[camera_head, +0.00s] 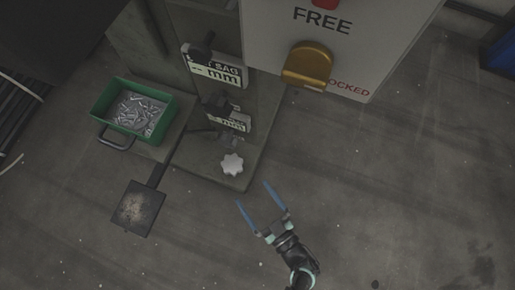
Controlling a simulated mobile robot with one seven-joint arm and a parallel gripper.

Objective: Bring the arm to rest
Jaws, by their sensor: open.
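My gripper (259,203) is at the lower middle of the head view. Its two blue fingers are spread apart with nothing between them. My dark arm (296,262) comes up from the bottom edge behind it. The gripper is to the right of and below the white star-shaped knob (232,164) on the press base (243,180), apart from it in the picture. Its height above the floor is hard to tell.
A green bin (168,119) of small metal rivets stands at left. A dark pedal (138,208) lies below it. A panel (265,42) marked FREE carries a brass-coloured handle (307,66). A blue object (500,52) is at far right. The floor (410,190) at right is clear.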

